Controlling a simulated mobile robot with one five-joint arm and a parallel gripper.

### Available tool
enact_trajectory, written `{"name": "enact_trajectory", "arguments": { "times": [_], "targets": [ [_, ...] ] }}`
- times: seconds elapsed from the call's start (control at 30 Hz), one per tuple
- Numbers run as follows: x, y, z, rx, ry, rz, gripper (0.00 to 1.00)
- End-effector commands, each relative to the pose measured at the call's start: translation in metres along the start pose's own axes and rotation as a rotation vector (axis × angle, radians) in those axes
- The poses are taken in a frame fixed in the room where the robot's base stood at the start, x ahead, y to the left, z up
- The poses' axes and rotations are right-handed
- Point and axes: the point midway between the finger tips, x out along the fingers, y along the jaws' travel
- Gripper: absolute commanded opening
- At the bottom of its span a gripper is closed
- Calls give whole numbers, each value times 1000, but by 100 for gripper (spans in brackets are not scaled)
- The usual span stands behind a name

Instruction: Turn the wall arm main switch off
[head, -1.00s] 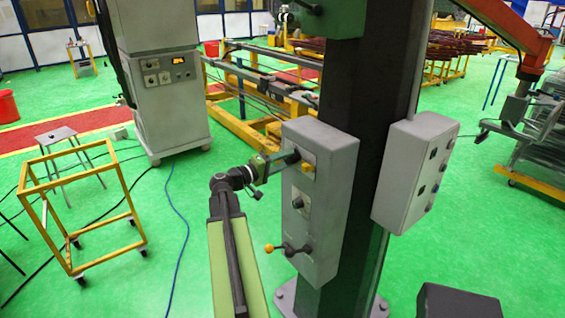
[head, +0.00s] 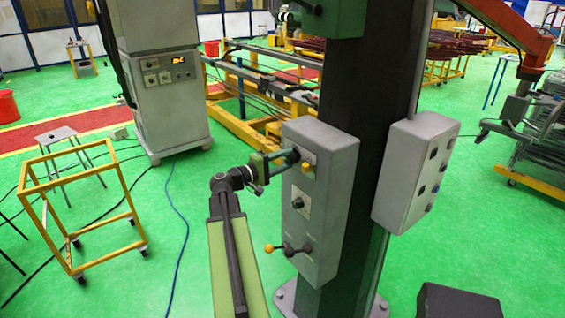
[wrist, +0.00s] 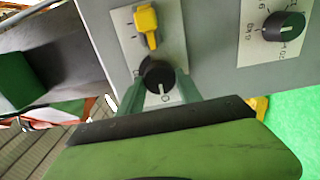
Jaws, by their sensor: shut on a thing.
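The wall arm's grey control box (head: 325,205) is mounted on the dark column. A black rotary knob (wrist: 157,74), which looks like the main switch, sits on a light plate near the box's top. Its white pointer line faces the "0" mark in the wrist view. My gripper (wrist: 160,82) has its two green fingers on either side of the knob, shut on it. In the head view my gripper (head: 288,158) reaches the box's upper face from the left, and its fingers partly hide the knob.
A yellow switch (wrist: 146,24) is close beside the knob on the same plate. A second black knob (wrist: 283,26) with a number scale and a yellow-tipped lever (head: 270,249) are lower on the box. Another grey box (head: 415,175) is on the column's right.

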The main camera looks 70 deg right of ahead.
Motion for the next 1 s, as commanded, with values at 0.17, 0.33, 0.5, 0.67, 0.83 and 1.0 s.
{"name": "enact_trajectory", "arguments": {
  "times": [0.17,0.33,0.5,0.67,0.83,1.0],
  "targets": [
    [1,2,-1,-3,1,6,55],
    [0,1,0,-1,1,4,63],
    [0,1,0,-1,1,3,63],
    [-16,1,-1,0,4,2,63],
    [-59,0,0,0,6,2,63],
    [-108,0,-1,-1,6,3,63]
  ]
}}
